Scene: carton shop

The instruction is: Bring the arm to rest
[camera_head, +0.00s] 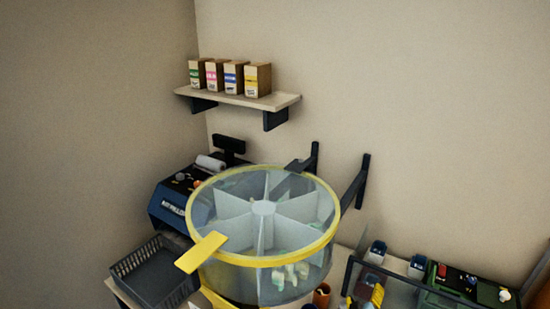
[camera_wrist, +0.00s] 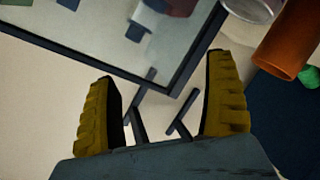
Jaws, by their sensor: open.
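My gripper (camera_wrist: 163,110) shows in the wrist view, with two ribbed yellow fingers spread wide apart. It is open and nothing is between the fingers. Beyond the fingers are a pale surface and a dark-framed clear panel (camera_wrist: 190,75). An orange cylinder (camera_wrist: 290,45) stands to the right of the right finger, apart from it. I cannot make out my gripper in the head view.
A round clear bin with a yellow rim (camera_head: 201,190) and white dividers stands mid-view. A black basket (camera_head: 152,275) is at its left, a blue machine (camera_head: 170,207) behind. Cartons (camera_head: 228,78) stand on a wall shelf (camera_head: 287,99). A green tray (camera_head: 450,301) is at right.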

